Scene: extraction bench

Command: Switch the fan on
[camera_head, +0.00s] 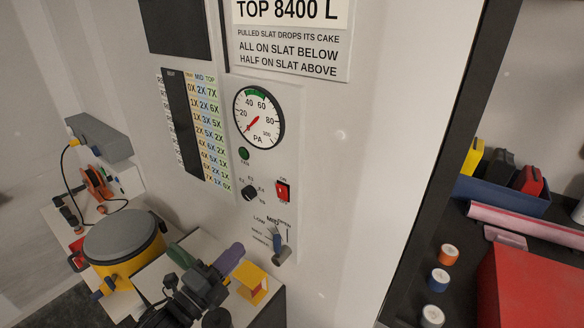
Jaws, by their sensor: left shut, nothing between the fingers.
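A red rocker switch (282,191), marked ON above it, is on the light wall panel below the round PA gauge (259,117). The gauge's red needle points to the lower left, near the low end. A dark green lamp (244,154) labelled FAN sits left of the switch, and it looks unlit. A black rotary knob (249,193) is left of the switch. A lever (277,243) with LOW and MID marks is below it. My left gripper (212,280) is dark, shut and empty, low in the view, below and left of the switch and apart from it. My right gripper is not in view.
A yellow drum with a grey lid (124,236) stands at left. A purple cylinder (229,257) and a yellow block (252,284) are close by my left gripper. A chart (208,130) is on the wall. A dark upright post (446,150) is at right. Space before the switch is clear.

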